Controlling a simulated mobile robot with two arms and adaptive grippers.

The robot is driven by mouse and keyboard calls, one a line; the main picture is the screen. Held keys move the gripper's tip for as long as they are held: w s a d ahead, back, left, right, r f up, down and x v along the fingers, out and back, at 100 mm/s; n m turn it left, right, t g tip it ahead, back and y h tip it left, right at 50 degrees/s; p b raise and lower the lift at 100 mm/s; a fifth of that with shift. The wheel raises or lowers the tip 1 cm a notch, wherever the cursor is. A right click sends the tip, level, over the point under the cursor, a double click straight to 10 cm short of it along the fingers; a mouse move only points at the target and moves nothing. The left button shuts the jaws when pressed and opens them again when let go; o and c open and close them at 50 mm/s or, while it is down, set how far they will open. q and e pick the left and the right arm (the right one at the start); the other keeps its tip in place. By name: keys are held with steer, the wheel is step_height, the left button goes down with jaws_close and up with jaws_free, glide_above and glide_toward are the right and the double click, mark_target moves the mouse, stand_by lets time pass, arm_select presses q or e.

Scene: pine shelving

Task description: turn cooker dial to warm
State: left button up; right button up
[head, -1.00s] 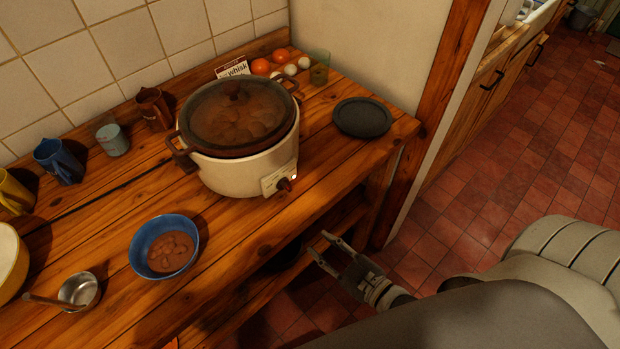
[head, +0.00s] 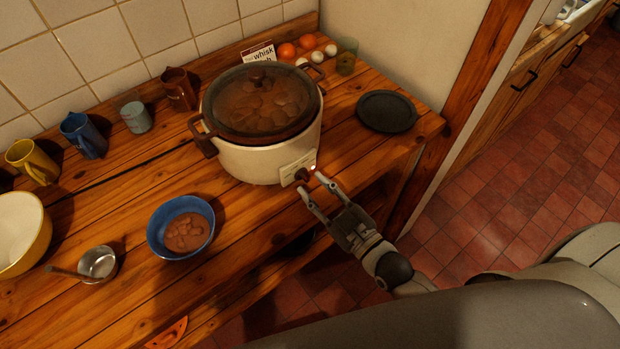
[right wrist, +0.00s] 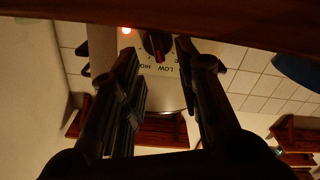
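The cream cooker (head: 262,160) stands on the wooden counter with a dark lid over its contents. Its dial (head: 302,174) sits on a pale panel at the cooker's front right. In the right wrist view the dial (right wrist: 157,46) is dark with a red mark, above the upside-down words LOW and HIGH; a red light glows beside it. My right gripper (head: 315,185) is open at the front of the dial, and in the right wrist view its fingers (right wrist: 160,62) stand on both sides of it. I cannot tell whether they touch it. My left gripper is not in view.
A blue bowl of beans (head: 168,226) and a small ladle (head: 97,263) are left of the cooker. Several mugs line the wall. A dark plate (head: 387,111), eggs, oranges and a glass (head: 346,58) are to the right. The counter's front edge runs below my gripper.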

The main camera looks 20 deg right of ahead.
mark_target(303, 176)
steer(key=shift+x, duration=1.4)
jaws_close()
